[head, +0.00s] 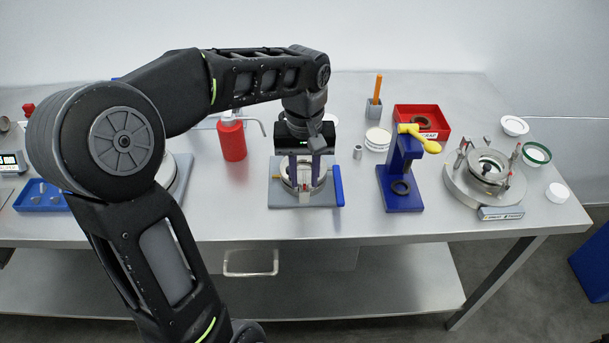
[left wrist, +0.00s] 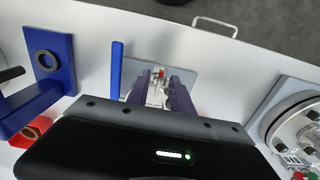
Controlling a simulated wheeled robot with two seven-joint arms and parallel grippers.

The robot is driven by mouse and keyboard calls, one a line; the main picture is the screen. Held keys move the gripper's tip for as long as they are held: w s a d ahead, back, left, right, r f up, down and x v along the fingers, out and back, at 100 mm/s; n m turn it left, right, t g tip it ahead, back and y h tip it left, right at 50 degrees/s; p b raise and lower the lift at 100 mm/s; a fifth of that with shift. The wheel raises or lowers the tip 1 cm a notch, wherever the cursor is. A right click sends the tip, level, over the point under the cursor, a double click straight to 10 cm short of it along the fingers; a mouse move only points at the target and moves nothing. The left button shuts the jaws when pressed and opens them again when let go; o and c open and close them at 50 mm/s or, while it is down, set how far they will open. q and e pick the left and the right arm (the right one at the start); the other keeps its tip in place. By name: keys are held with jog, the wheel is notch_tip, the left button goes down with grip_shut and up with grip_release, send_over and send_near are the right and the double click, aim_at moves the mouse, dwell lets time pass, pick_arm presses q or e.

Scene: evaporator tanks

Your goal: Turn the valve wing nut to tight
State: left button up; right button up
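My left gripper (head: 304,181) points down over a metal valve fixture on a grey base plate (head: 283,203). Its two dark purple fingers stand apart. In the left wrist view the left gripper (left wrist: 159,78) has a small pale part with a red mark (left wrist: 162,73) between its fingertips. I cannot tell whether this is the wing nut, nor whether the fingers touch it. The gripper body and fingers hide much of the fixture. A blue bar (head: 338,185) runs along the plate's right edge; it also shows in the left wrist view (left wrist: 117,68). My right gripper is not in view.
A red bottle (head: 232,139) stands left of the fixture. A blue stand with a yellow handle (head: 417,137) and a larger round metal fixture (head: 483,178) stand to the right. A red bin (head: 440,122) is behind. The table's front edge (head: 400,228) is close.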

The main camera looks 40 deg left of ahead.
pick_arm(q)
jog(key=shift+f, duration=0.35)
grip_shut()
